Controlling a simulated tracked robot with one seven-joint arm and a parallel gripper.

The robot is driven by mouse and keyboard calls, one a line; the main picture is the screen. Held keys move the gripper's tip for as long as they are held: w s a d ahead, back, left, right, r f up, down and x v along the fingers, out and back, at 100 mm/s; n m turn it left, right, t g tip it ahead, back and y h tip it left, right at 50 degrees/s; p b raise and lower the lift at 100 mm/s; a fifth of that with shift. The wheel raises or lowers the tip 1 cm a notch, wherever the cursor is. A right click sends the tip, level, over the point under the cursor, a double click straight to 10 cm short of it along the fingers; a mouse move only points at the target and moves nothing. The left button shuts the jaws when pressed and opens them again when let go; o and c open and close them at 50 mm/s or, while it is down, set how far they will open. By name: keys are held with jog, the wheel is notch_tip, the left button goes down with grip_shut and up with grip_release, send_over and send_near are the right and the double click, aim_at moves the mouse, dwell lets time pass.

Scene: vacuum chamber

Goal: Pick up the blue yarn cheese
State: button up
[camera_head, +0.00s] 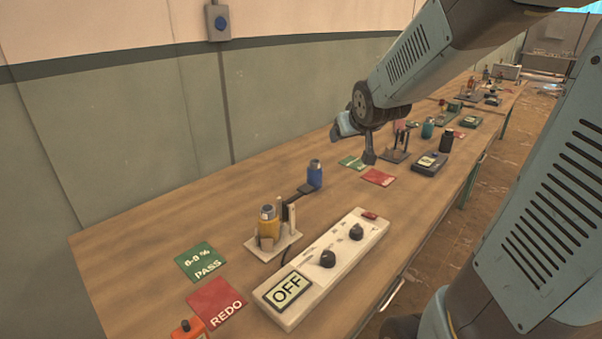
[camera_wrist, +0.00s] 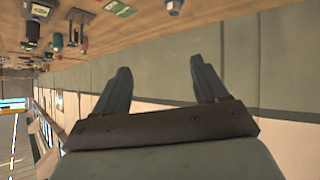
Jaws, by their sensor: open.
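The blue yarn cheese (camera_head: 315,174) stands upright on the wooden table in the head view, at the far end of a dark flat arm that reaches out from a small stand. My gripper (camera_head: 357,142) is above the table, to the right of the blue cheese and farther back, apart from it. In the wrist view my gripper (camera_wrist: 160,66) has its two fingers spread with nothing between them. A blue-topped item (camera_wrist: 174,6) is cut off at the top edge of that view; I cannot tell whether it is the same cheese.
A yellow cheese (camera_head: 268,224) sits on the near stand. A white control box (camera_head: 325,266) with an OFF display lies in front. Green PASS (camera_head: 201,262) and red REDO (camera_head: 217,301) cards lie at left. More devices stand farther back. The wall (camera_head: 140,130) runs behind the table.

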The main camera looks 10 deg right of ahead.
aim_at(317, 168)
jog(key=w+f+n+t+y, duration=0.1)
jog(key=w+f+t, duration=0.15)
jog(key=w, duration=0.25)
jog(key=w+f+t+y, duration=0.1)
jog(key=w+f, duration=0.2)
jog(key=w, duration=0.3)
jog(key=w+f+t+y, duration=0.1)
jog(key=w+f, duration=0.1)
jog(key=f, duration=0.3)
jog(key=w+f+t+y, duration=0.1)
jog(key=w+f, duration=0.1)
jog(key=f, duration=0.4)
jog(key=w+f+t+y, duration=0.1)
jog(key=w+f, duration=0.1)
jog(key=f, duration=0.3)
jog(key=shift+a+f+n+t, duration=0.15)
jog(key=shift+a+n+t, duration=0.1)
jog(key=shift+a+n, duration=0.05)
jog(key=shift+x, duration=3.8)
jog(key=shift+c, duration=0.3)
jog(key=shift+s+f, duration=0.15)
grip_shut()
